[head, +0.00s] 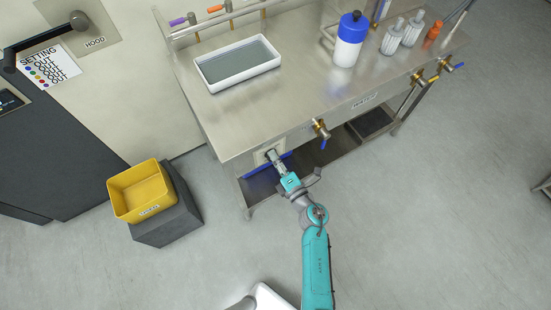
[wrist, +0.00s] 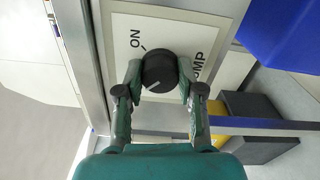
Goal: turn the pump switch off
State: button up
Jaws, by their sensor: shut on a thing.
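The pump switch is a round black knob (wrist: 160,70) on a white plate (wrist: 195,25) lettered "ON" and "PUMP", the latter partly hidden. A short tick runs from "ON" to the knob's upper left edge. A pale line on the knob shows at its lower left, away from that tick; no "OFF" label is visible. My gripper (wrist: 157,78) has a finger on each side of the knob and is shut on it. In the head view my gripper (head: 273,156) reaches the plate on the bench's front left, and the knob is hidden there.
The steel bench (head: 225,125) carries a white tray (head: 240,85) and a blue-capped bottle (head: 349,40). A brass valve with a blue handle (head: 321,130) juts out right of my gripper. A yellow bin (head: 140,190) stands on a dark block at left.

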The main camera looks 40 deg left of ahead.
jog(key=o, duration=1.1)
jog(key=shift+o, duration=0.2)
jog(key=shift+d, duration=0.1)
jog(key=v, duration=1.2)
jog(key=s+d+r+m+t+h, duration=0.3)
jog(key=s+d+m, duration=0.25)
jog(key=d, duration=0.25)
jog(key=s+d+r+m+t+h, duration=0.3)
jog(key=s+d+m, duration=0.1)
jog(key=d+m, duration=0.3)
jog(key=s+d+r+m+t+h, duration=0.3)
jog(key=s+d+m+t, duration=0.1)
jog(key=d+m, duration=0.35)
jog(key=s+d+r+m+g+h, duration=0.2)
jog(key=s+d+r+m+h, duration=0.5)
jog(key=s+m, duration=0.5)
jog(key=d+r+m, duration=0.1)
jog(key=d+r, duration=0.1)
jog(key=d, duration=0.1)
jog(key=shift+s+d+r+h, duration=0.25)
jog(key=shift+d+r+h, duration=0.05)
jog(key=shift+d, duration=0.05)
